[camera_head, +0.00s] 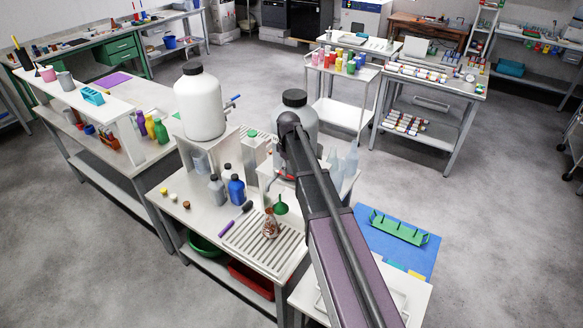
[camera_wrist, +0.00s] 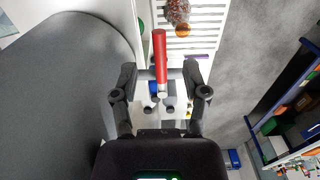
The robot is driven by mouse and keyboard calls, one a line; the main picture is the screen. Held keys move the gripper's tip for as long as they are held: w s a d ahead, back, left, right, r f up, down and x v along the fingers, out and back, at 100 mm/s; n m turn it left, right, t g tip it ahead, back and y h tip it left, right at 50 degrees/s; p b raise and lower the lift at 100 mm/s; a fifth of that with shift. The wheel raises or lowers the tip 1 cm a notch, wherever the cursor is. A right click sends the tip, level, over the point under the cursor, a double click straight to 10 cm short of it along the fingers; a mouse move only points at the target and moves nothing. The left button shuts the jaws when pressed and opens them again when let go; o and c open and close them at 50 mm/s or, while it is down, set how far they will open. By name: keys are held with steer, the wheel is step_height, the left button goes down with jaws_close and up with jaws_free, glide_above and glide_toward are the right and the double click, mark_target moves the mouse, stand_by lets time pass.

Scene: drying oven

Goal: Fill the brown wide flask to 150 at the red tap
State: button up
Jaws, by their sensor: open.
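The brown flask (camera_head: 270,226) stands upright on a white slatted rack (camera_head: 248,246) at the front of the bench. In the wrist view the flask (camera_wrist: 177,10) is partly cut off by the top edge, with an orange ring by it. The red tap handle (camera_wrist: 160,50) shows in the wrist view as a long bar. It lies between the fingers of my gripper (camera_wrist: 160,74), which are open on either side of it; contact is unclear. The liquid level in the flask cannot be read.
A grey carboy (camera_head: 305,118) stands behind my arm and fills the wrist view's left side. Bottles, including a blue one (camera_head: 236,189), and a green funnel (camera_head: 280,205) are near the rack.

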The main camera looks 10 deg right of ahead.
steer(key=shift+f+b, duration=1.1)
steer(key=shift+f, duration=0.3)
jaws_close()
steer(key=shift+s, duration=0.1)
steer(key=shift+s+a+m, duration=0.25)
steer(key=shift+a+m, duration=0.15)
steer(key=shift+m, duration=0.45)
steer(key=shift+s+a+m, duration=0.25)
steer(key=shift+a+m, duration=0.15)
steer(key=shift+m, duration=0.45)
stand_by(4.4)
